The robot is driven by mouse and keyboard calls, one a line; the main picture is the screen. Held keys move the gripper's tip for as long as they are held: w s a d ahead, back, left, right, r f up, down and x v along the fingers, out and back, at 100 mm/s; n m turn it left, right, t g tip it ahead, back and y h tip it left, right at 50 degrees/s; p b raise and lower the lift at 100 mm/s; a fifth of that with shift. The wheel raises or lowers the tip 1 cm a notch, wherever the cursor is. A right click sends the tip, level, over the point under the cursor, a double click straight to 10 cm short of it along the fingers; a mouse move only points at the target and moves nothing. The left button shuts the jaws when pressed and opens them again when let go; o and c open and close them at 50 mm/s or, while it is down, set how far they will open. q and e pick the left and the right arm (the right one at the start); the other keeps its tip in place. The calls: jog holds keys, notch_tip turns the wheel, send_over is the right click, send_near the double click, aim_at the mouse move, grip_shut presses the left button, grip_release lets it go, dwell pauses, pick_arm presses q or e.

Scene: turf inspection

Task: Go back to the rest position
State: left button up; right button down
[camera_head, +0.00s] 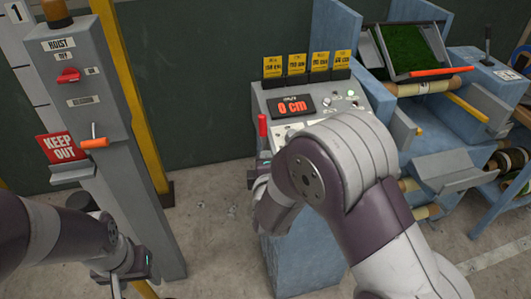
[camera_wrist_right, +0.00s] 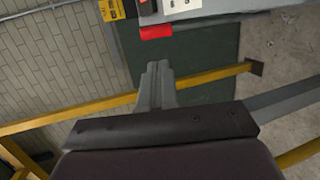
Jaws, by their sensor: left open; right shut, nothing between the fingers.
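My right arm reaches across the front of the blue console (camera_head: 292,262). My right gripper (camera_head: 262,168) is mostly hidden by its own arm, beside the console's red-handled lever (camera_head: 262,126). In the right wrist view its fingers (camera_wrist_right: 157,84) are shut with nothing between them, and the red handle (camera_wrist_right: 157,32) shows just apart from the tips. My left gripper (camera_head: 130,284) is at the lower left, below the hoist post, open and empty; its fingertips are partly out of clear view.
The grey hoist post (camera_head: 88,92) carries an orange-tipped lever (camera_head: 94,143) and a "KEEP OUT" sign (camera_head: 60,147). The console display (camera_head: 292,106) reads 0 cm. A turf tray (camera_head: 408,46) and blue machine frame stand at right. Bare floor (camera_head: 215,225) lies between post and console.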

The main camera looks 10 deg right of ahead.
jog(key=s+a+f+m+g+y, duration=0.3)
jog(key=s+f+m+g+y, duration=0.1)
jog(key=s+f+m+g, duration=0.55)
jog(key=s+d+r+m+g+h, duration=0.1)
jog(key=s+d+r+m+g, duration=0.2)
jog(key=s+d+m, duration=0.4)
jog(key=shift+s+d+r+g+h, duration=0.45)
jog(key=shift+s+d, duration=0.5)
jog(key=shift+s, duration=1.3)
